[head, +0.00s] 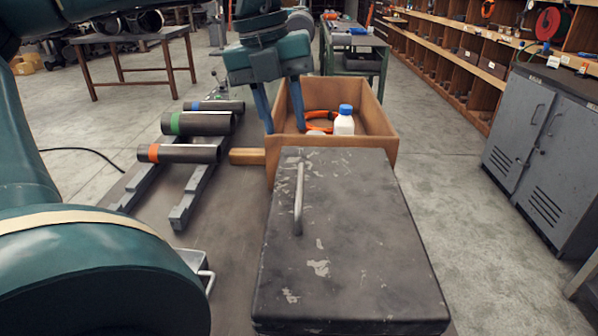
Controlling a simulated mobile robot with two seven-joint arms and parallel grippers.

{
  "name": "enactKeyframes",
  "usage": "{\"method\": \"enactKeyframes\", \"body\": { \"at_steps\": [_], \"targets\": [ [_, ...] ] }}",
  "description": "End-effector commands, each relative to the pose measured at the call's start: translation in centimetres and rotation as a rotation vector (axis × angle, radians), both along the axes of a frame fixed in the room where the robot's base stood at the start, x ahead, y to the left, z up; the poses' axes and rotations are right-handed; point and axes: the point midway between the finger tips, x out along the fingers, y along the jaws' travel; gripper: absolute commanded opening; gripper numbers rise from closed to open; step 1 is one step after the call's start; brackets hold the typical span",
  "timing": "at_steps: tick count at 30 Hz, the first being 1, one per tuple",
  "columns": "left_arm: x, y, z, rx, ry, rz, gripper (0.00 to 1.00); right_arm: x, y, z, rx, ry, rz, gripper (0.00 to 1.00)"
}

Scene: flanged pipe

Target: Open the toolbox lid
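The toolbox (345,245) is a dark grey, scuffed box in the lower middle of the head view, and its flat lid is closed. A metal bar handle (299,198) stands on the left part of the lid. My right gripper is not in view.
The wooden crate (380,135) behind the toolbox holds a white bottle with a blue cap (344,121) and an orange ring (322,115). Banded pipes (180,153) lie on a rack at left. A grey cabinet (550,150) stands at right, with clear floor before it.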

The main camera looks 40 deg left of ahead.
Motion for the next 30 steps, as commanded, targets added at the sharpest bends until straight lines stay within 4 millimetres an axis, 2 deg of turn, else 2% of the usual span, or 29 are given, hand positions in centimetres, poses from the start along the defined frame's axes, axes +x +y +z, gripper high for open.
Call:
{"method": "enactKeyframes", "body": {
  "at_steps": [1, 6, 13, 18, 27, 30],
  "targets": [
    [0.1, -0.2, -1.2, -0.001, 0.006, -0.002, 0.32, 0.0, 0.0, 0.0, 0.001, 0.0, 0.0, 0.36],
    [0.5, -0.7, -4.8, -0.002, 0.006, 0.0, 0.32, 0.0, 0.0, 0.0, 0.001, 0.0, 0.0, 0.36],
    [1.0, -1.3, -8.5, -0.002, 0.004, 0.002, 0.32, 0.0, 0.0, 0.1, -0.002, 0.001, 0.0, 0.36],
    [1.2, -1.5, -9.7, -0.002, 0.002, 0.002, 0.32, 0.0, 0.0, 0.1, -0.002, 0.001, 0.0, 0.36],
    [1.3, -1.5, -9.9, -0.001, 0.0, 0.002, 0.32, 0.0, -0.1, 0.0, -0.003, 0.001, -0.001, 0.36],
    [1.3, -1.5, -9.9, -0.001, 0.0, 0.002, 0.25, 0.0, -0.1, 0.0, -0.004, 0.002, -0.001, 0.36]
  ]
}}
